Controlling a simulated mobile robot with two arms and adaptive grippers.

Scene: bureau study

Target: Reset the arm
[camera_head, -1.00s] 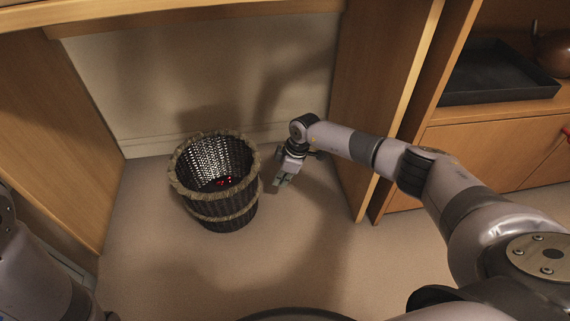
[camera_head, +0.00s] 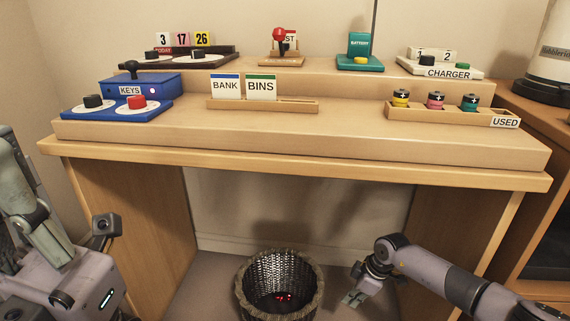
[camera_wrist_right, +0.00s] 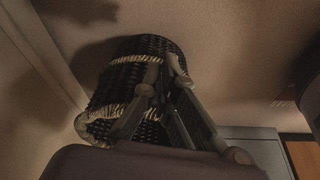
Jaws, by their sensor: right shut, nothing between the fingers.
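My right arm (camera_head: 440,272) reaches in from the lower right. Its gripper (camera_head: 352,298) hangs under the desk, just right of a dark wicker basket (camera_head: 248,290), and is shut and empty. In the right wrist view the fingers (camera_wrist_right: 163,68) come together in front of the basket (camera_wrist_right: 140,48); no contact can be made out. Part of my left gripper (camera_head: 45,245) shows at the left edge, but its fingers cannot be read well enough to tell open from shut.
The desk (camera_head: 300,148) spans above the right gripper, with side panels. On it are a blue KEYS box (camera_head: 150,84), BANK and BINS cards, a battery rack marked USED (camera_head: 440,114), and a CHARGER (camera_head: 440,68). Small red glowing spots show inside the basket.

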